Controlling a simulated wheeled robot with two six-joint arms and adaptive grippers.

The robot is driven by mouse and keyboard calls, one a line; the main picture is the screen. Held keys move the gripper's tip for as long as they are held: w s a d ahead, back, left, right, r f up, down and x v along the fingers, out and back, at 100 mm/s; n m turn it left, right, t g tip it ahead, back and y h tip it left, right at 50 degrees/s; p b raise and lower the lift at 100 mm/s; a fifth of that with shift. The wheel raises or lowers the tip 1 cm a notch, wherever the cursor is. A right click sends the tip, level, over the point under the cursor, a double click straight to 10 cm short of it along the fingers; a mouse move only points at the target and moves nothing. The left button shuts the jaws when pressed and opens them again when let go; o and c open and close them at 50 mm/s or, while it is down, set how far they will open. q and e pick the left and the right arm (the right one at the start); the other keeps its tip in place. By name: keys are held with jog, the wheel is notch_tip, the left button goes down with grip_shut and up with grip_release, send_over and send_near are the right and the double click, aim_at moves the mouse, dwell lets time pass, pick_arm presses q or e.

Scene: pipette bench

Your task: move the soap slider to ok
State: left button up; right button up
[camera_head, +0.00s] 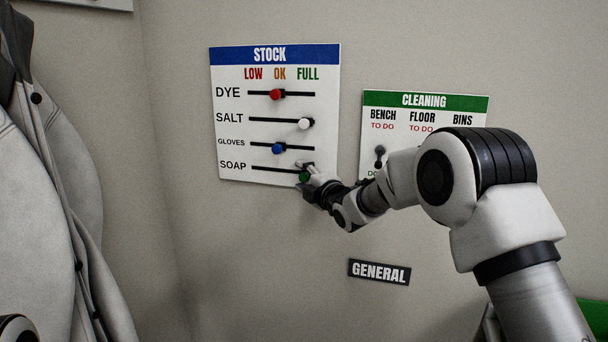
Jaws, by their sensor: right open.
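The STOCK board (235,75) hangs on the wall, with columns LOW, OK and FULL and rows DYE, SALT, GLOVES and SOAP. The green soap slider knob (304,176) is at the right end of its track, under FULL. My right gripper (306,172) is at this knob, with its fingers around or beside it; whether they touch cannot be told. The gripper is open.
A CLEANING board (425,101) hangs to the right, partly hidden by my right arm. A GENERAL sign (379,272) is below on the wall. A pale coat (40,200) hangs at the left. The wall below the STOCK board is clear.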

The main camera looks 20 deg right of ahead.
jog(key=shift+w+f, duration=0.1)
grip_shut()
jog(key=w+a, duration=0.1)
jog(key=a, duration=0.1)
jog(key=w+a+b, duration=0.1)
jog(key=a, duration=0.1)
jog(key=w+a, duration=0.2)
jog(key=shift+b, duration=0.3)
jog(key=shift+d, duration=0.1)
jog(key=shift+s, duration=0.1)
grip_release()
